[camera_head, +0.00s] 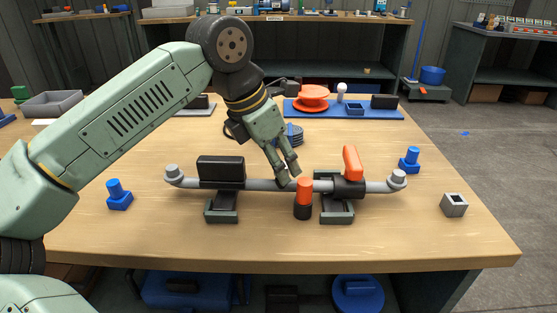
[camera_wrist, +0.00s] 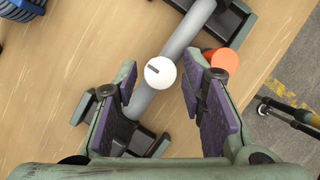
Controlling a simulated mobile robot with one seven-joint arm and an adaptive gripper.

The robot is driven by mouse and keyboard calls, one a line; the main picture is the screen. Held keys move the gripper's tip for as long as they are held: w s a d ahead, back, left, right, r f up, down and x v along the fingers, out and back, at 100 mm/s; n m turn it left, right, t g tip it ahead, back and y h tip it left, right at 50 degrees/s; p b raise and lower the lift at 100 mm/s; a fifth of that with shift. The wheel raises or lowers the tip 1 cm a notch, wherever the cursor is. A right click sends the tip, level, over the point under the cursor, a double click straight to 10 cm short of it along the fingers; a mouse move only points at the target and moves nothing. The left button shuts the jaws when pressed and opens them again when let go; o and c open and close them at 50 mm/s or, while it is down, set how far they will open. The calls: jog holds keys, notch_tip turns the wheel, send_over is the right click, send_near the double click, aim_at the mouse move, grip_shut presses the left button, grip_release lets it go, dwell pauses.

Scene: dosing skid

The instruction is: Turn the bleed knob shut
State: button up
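A pipe (camera_head: 262,185) runs across two dark stands on the table. A round white knob with a short black mark (camera_wrist: 160,72) shows on the pipe in the wrist view; it looks like the bleed knob. In the head view my fingers mostly hide that spot. My gripper (camera_head: 289,178) points down at the pipe's middle. In the wrist view my gripper (camera_wrist: 157,95) is open, with its purple pads apart on either side of the pipe and the knob just ahead between them. I cannot tell any contact. An orange-topped black cylinder (camera_head: 304,192) stands just right of my fingers.
An orange lever (camera_head: 352,163) stands upright on the pipe's right part, and a black block (camera_head: 221,169) sits on its left part. Blue fittings (camera_head: 119,194) (camera_head: 410,159) and a grey square block (camera_head: 454,204) lie around. The table's front is clear.

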jog(key=shift+o, duration=0.4)
jog(key=v, duration=1.2)
jog(key=shift+d, duration=0.2)
